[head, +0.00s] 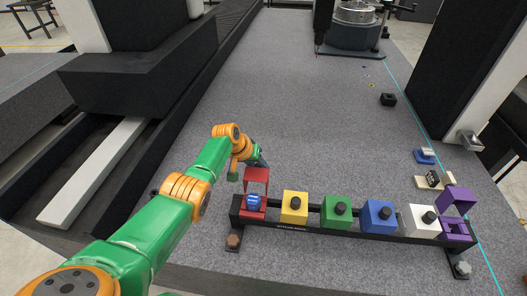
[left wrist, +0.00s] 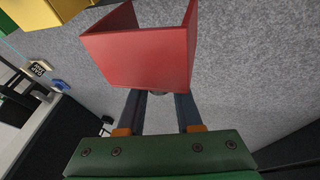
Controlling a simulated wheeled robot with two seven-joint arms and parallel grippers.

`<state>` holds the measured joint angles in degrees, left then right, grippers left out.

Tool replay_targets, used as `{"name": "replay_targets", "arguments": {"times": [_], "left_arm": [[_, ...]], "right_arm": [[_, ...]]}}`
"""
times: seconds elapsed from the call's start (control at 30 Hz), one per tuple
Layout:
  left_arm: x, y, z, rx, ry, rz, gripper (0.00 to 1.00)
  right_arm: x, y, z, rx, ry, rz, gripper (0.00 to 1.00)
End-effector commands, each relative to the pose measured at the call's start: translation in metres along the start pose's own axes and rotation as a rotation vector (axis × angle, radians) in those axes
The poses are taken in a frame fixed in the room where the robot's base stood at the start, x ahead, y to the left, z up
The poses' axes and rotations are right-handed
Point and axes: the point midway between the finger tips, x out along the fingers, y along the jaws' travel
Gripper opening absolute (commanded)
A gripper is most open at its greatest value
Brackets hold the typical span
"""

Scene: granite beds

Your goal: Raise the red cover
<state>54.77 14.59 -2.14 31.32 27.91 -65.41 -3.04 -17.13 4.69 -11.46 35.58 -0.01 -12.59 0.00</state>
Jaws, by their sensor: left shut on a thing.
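The red cover (head: 257,174) stands raised at the left end of a black rack, with its hollow side showing. Below it a small blue block (head: 254,201) sits in the red base (head: 249,214). My left gripper (head: 263,164) is at the far side of the cover, its dark fingers partly hidden. In the left wrist view the red cover (left wrist: 140,55) fills the space in front of the fingers (left wrist: 160,101). They are shut on the cover, but the gripped part is mostly hidden behind it. My right gripper does not show.
The black rack (head: 325,229) also bears closed yellow (head: 293,212), green (head: 329,220), blue (head: 371,222) and white (head: 416,224) boxes with black knobs. A purple box (head: 459,199) at the right end stands open. The grey surface behind is mostly clear.

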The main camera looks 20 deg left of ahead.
Motion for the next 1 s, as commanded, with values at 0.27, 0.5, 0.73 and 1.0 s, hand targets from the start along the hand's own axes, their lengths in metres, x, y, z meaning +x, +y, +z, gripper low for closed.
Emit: {"name": "replay_targets", "arguments": {"times": [0.27, 0.5, 0.73, 1.0], "left_arm": [[0.0070, -0.0028, 0.0043, 0.001, -0.002, 0.000, 0.00], [0.0083, -0.0032, 0.0055, 0.001, -0.005, 0.000, 0.00], [0.0088, -0.0035, 0.0065, 0.001, -0.007, -0.001, 0.00], [0.0083, -0.0032, 0.0057, 0.001, -0.005, 0.000, 0.63]], "right_arm": [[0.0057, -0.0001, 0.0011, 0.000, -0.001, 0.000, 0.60], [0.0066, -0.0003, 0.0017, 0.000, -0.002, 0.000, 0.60], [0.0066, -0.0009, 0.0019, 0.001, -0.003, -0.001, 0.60], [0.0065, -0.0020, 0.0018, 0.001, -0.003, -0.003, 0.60]]}}
